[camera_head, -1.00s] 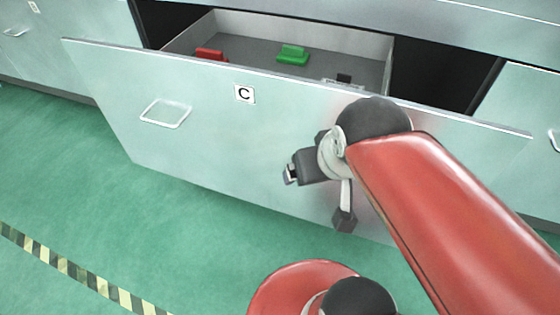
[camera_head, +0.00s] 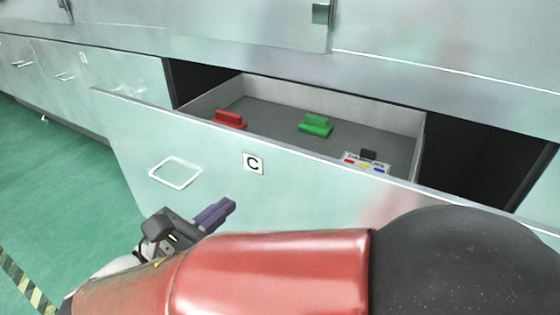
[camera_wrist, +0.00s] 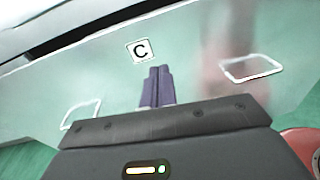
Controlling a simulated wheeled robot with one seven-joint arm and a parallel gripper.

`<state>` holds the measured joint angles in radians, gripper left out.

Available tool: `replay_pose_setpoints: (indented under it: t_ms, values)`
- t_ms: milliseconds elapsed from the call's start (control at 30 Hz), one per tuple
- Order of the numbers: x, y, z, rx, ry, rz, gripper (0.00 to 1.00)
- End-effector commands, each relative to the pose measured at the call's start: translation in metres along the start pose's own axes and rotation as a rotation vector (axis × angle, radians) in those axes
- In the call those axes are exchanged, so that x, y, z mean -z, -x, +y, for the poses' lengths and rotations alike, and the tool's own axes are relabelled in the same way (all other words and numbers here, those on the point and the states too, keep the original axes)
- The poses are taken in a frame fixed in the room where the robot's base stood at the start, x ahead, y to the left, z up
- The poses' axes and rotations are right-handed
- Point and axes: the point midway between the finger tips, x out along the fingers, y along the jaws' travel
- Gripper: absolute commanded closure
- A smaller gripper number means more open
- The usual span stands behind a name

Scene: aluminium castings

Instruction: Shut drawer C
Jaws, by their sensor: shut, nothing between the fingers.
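Drawer C (camera_head: 330,178) stands pulled out from the cabinet, its inside showing over the top of the front panel. The C label (camera_head: 253,163) is on the front, with a wire handle (camera_head: 175,172) to its left. My gripper (camera_head: 228,204) is shut and empty, in front of the panel below the label. In the wrist view my gripper (camera_wrist: 158,72) points at the drawer front (camera_wrist: 195,60), just below the C label (camera_wrist: 140,51). A handle shows on each side there. Whether the fingertips touch the panel I cannot tell.
Inside the drawer lie a red block (camera_head: 230,119), a green block (camera_head: 316,125) and a card with coloured marks (camera_head: 366,162). Closed drawers (camera_head: 60,75) stand to the left. The green floor (camera_head: 50,190) is clear at the left.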

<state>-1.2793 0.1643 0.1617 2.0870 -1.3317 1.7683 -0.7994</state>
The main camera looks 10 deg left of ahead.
Motion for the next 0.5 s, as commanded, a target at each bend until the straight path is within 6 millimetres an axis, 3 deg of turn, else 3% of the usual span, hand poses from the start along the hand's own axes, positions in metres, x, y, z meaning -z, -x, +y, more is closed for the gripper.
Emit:
replay_pose_setpoints:
  t_ms: [33,100,200,367,500]
  values:
    - [0.003,0.015,0.010,-0.043,0.026,-0.033,1.00]
    - [0.002,0.026,0.017,-0.075,0.048,-0.066,1.00]
    - [0.001,0.029,0.021,-0.092,0.058,-0.084,1.00]
    - [-0.001,0.008,0.022,-0.088,0.057,-0.084,1.00]
    - [-0.003,-0.022,0.024,-0.087,0.057,-0.083,1.00]
